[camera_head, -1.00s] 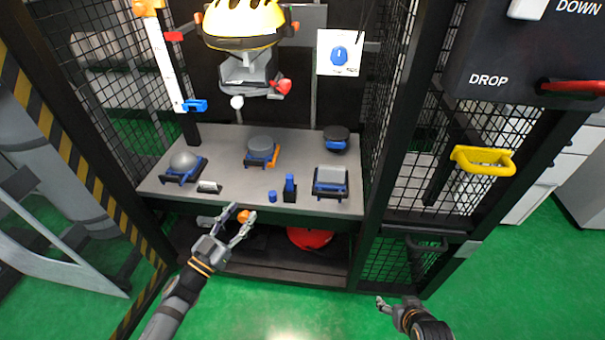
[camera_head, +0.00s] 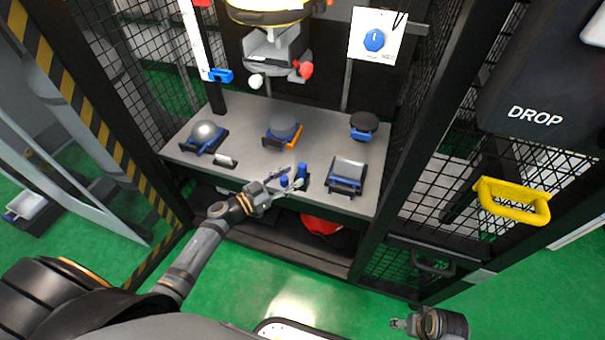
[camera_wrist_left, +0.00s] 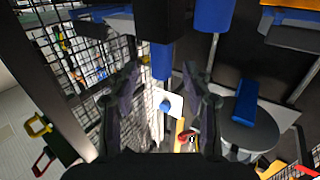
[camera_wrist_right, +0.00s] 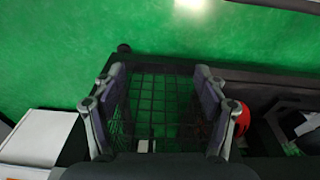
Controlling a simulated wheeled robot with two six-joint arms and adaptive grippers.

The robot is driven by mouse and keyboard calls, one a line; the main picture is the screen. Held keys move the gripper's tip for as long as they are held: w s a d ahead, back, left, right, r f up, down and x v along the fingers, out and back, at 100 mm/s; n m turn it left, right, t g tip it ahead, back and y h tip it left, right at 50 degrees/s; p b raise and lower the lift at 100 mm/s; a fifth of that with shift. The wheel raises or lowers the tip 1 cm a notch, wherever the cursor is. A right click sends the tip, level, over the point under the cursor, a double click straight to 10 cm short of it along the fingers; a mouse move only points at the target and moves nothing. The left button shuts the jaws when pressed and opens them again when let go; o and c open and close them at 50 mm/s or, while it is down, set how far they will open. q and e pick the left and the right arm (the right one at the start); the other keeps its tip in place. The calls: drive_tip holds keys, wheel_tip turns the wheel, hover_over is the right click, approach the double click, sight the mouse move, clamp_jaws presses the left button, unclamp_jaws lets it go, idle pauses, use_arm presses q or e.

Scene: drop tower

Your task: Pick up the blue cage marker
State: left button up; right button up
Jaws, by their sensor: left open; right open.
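A short blue cylinder (camera_head: 284,181), which looks like the cage marker, stands near the front edge of the grey shelf (camera_head: 240,174). My left gripper (camera_head: 287,178) is open, with its fingers on either side of the cylinder in the head view. In the left wrist view the blue cylinder (camera_wrist_left: 161,61) shows between the open fingers; I cannot tell whether they touch it. A taller blue post (camera_head: 302,171) on a black base stands just right of it, and this post (camera_wrist_left: 213,15) also shows in the left wrist view. My right gripper (camera_wrist_right: 160,100) is open and empty, low by the mesh.
A flat grey block in a blue-black holder (camera_head: 346,174) stands to the right. A yellow handle (camera_head: 513,200) juts from the cage at right.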

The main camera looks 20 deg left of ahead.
sight(300, 171)
use_arm(q)
drive_tip(key=b+x, duration=0.1)
drive_tip(key=x, duration=0.3)
drive_tip(key=shift+w+r, duration=0.15)
drive_tip(key=shift+w, duration=0.05)
drive_tip(key=shift+w+d, duration=0.25)
drive_tip(key=shift+w, duration=0.15)
drive_tip(key=shift+r, duration=0.1)
clamp_jaws()
use_arm(e)
drive_tip(key=r, duration=0.4)
drive_tip(key=shift+s+a, duration=0.15)
drive_tip(key=shift+a, duration=0.25)
